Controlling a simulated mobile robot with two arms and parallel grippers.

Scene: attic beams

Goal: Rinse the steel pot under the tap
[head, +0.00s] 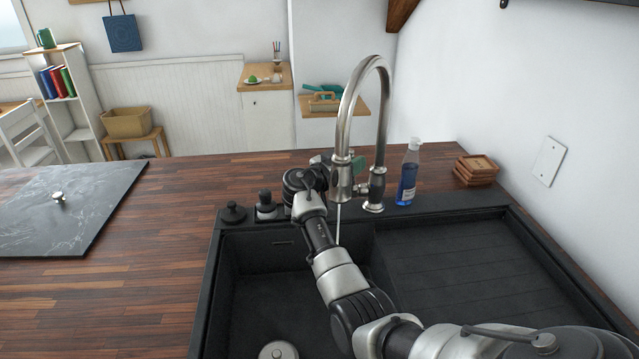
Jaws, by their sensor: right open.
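The steel tap (382,100) arches over the black sink (212,290) at its back edge. A thin pale stream (338,225) hangs below its spout, looking like running water. My right arm reaches across the sink from the lower right. My right gripper (322,162) is open beside and partly behind the spout; its fingers are mostly hidden, and I cannot tell whether it touches the tap. A round steel piece (278,351) in the basin is cut off by the bottom edge; I cannot tell whether it is the drain or part of the pot. No whole pot shows. My left gripper is out of view.
A blue soap bottle (407,175) and stacked wooden coasters (476,170) stand right of the tap. Dark knobbed items (233,212) sit on the sink's back rim. A dark slab (75,222) with a small metal knob (58,197) lies left. The wooden counter between is clear.

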